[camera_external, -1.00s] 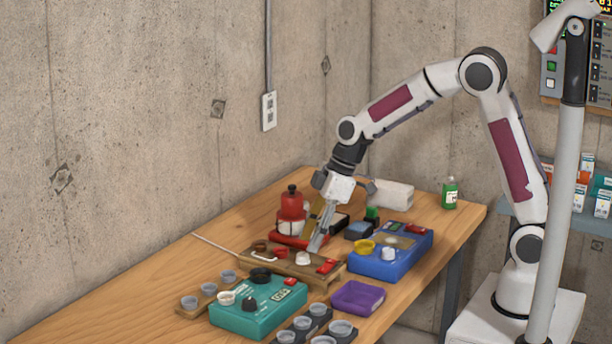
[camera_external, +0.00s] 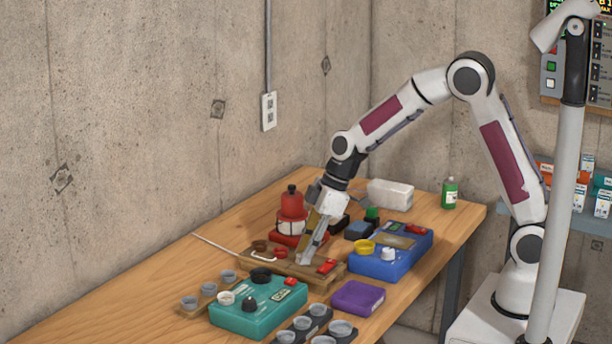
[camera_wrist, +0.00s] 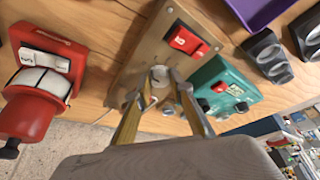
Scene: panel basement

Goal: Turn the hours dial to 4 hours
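A pale round dial (camera_wrist: 160,75) sits on a tan-brown panel (camera_wrist: 131,62) that also carries a red switch block (camera_wrist: 188,40). I cannot read any hour marks on it, nor tell where it points. My gripper (camera_wrist: 158,90) points down at this dial, with its two fingers spread to either side of the dial's near edge and a gap showing. In the external view my gripper (camera_external: 304,259) is low over the brown panel (camera_external: 284,266), and its fingers mostly hide the dial. The red switch (camera_external: 327,266) is just right of the fingertips.
A red device (camera_external: 291,215) stands close behind the panel. Open table lies at left.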

